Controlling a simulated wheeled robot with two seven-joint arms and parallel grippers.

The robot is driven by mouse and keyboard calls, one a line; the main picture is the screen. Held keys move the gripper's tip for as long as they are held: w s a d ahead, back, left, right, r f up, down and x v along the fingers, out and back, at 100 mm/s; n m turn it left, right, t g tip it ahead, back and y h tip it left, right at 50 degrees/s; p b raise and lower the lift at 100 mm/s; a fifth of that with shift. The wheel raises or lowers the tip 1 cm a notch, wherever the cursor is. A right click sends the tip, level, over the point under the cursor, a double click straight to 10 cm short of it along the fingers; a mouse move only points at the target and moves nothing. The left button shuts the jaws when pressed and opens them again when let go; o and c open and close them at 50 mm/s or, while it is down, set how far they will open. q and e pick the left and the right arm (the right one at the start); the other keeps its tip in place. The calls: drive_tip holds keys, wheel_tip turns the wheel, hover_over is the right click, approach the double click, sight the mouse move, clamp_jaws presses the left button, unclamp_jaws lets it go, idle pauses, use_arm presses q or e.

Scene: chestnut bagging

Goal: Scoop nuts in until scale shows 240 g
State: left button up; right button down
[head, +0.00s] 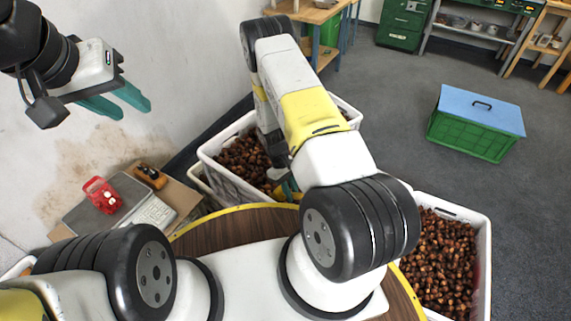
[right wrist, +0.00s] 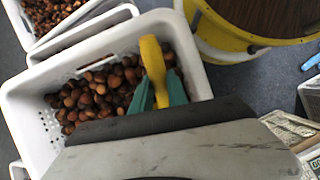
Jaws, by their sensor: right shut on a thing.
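Brown nuts fill a white crate (head: 212,152) beyond my right arm; the same crate (right wrist: 20,112) fills the left of the right wrist view. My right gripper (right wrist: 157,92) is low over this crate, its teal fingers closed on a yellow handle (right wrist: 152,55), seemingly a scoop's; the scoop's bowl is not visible. In the head view my right arm mostly hides this gripper (head: 286,188). My left gripper (head: 118,103) is raised at the upper left, fingers apart and empty. A grey scale-like plate with a keypad (head: 154,213) carries or adjoins a red object (head: 103,195); its reading is not legible.
An orange and black tool (head: 150,176) lies beside the scale. Another white crate of nuts (head: 484,245) stands at the right. A green crate with a blue lid (head: 478,110) sits on the open grey floor. A wall is close on the left.

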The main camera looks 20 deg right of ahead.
sight(279, 190)
drive_tip(key=w+a+f+t, duration=0.1)
drive_tip(key=w, duration=0.1)
drive_tip(key=w+a+f+t+y, duration=0.1)
drive_tip(key=w+f, duration=0.1)
drive_tip(key=w+a+f+t+y, duration=0.1)
drive_tip(key=w+f, duration=0.1)
drive_tip(key=shift+w+a+f, duration=0.15)
drive_tip(key=shift+a+f, duration=0.05)
drive_tip(key=shift+a, duration=0.1)
drive_tip(key=shift+r+t, duration=0.3)
drive_tip(key=shift+t, duration=0.2)
drive_tip(key=shift+t+y, duration=0.7)
drive_tip(key=shift+t, duration=0.2)
drive_tip(key=r, duration=0.2)
drive_tip(key=s+r, duration=0.1)
drive_tip(key=r, duration=0.3)
drive_tip(key=shift+s+d, duration=0.2)
drive_tip(key=shift+d, duration=0.2)
drive_tip(key=shift+s+d+r+t, duration=0.15)
drive_tip(key=shift+r+t, duration=0.15)
drive_tip(key=shift+r, duration=0.9)
